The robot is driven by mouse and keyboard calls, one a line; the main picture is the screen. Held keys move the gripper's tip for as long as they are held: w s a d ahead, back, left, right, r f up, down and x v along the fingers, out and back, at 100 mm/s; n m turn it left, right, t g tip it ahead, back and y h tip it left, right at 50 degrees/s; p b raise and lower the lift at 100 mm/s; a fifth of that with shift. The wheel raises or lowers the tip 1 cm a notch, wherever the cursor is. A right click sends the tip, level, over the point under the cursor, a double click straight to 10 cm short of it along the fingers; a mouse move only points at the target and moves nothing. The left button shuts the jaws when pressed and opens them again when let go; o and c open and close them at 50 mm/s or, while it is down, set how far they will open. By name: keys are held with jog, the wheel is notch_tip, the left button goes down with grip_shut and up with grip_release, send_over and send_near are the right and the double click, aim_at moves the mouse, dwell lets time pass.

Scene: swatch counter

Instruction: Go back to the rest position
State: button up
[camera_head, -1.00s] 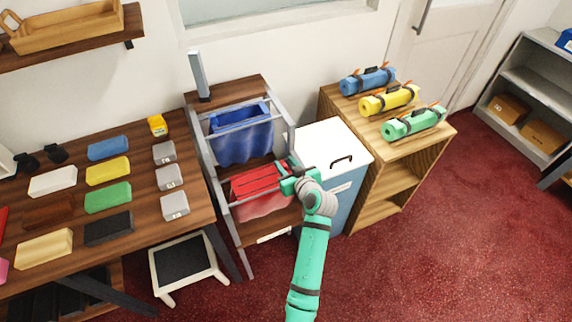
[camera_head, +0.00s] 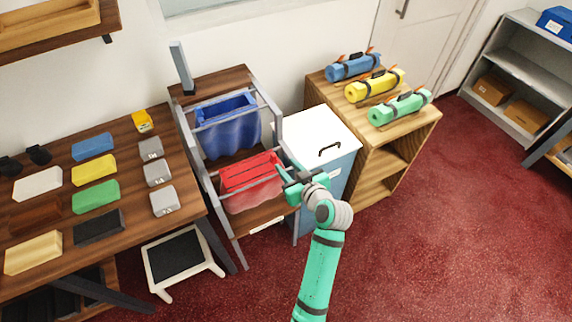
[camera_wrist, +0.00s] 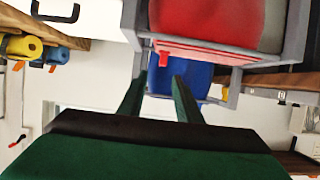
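My gripper (camera_head: 284,181) is at the end of my green arm, just off the right front edge of the red bin (camera_head: 250,180). In the wrist view its two dark green fingers (camera_wrist: 160,82) stand apart with nothing between them, so it is open and empty. The red bin hangs in a grey-railed wooden rack; the blue bin (camera_head: 226,128) hangs behind it. In the wrist view the red bin (camera_wrist: 207,18) is at the top and the blue bin (camera_wrist: 180,76) shows beyond the fingers. Whether the gripper touches the rack cannot be told.
A white-lidded box (camera_head: 318,140) stands close to the right of the rack. A wooden cabinet (camera_head: 384,158) bears blue, yellow and green rolls. A table (camera_head: 128,210) with coloured blocks and a step stool (camera_head: 181,262) are at left. Red carpet (camera_head: 440,240) lies open at right.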

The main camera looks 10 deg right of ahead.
dwell(0.4)
jog(key=s+a+f+m+h, duration=0.2)
jog(key=s+f, duration=0.4)
jog(key=s, duration=0.4)
jog(key=s+a+f+m+h, duration=0.15)
jog(key=s+f, duration=0.35)
jog(key=s, duration=0.5)
jog(key=s+a+r, duration=0.2)
jog(key=s+r, duration=0.1)
jog(key=s, duration=0.4)
jog(key=s+a+r+t, duration=0.1)
jog(key=s+a+r, duration=0.1)
jog(key=s+r, duration=0.2)
jog(key=s+a+r+t, duration=0.1)
jog(key=s+a+r, duration=0.1)
jog(key=s, duration=0.8)
jog(key=shift+s+a+r+h, duration=0.2)
jog(key=shift+r+h, duration=0.15)
jog(key=shift+r, duration=0.4)
